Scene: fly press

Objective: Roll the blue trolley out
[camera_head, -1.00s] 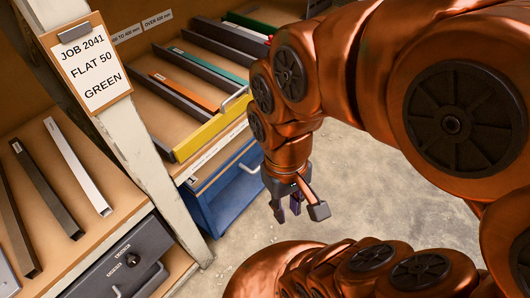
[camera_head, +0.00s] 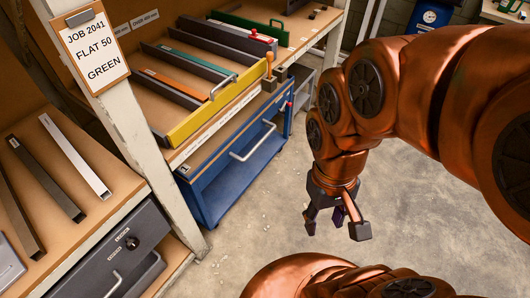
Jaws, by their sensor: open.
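The blue trolley (camera_head: 238,184) stands on the floor under the shelf with the yellow-fronted tray. Its front faces the open floor and carries a pale bar handle (camera_head: 254,143). A white tag with a 1 sits at its upper left corner. My gripper (camera_head: 336,229) is open and empty, pointing down over the concrete floor. In the picture it is to the right of the trolley and lower than the handle, apart from both. The trolley's inside and back are hidden beneath the shelf.
A yellow-fronted tray (camera_head: 216,112) with its own handle sits above the trolley. A white post (camera_head: 133,122) with a job card (camera_head: 90,49) stands at left, beside a grey drawer (camera_head: 118,255). A grey cabinet (camera_head: 302,88) is beyond the trolley. Concrete floor lies clear in front.

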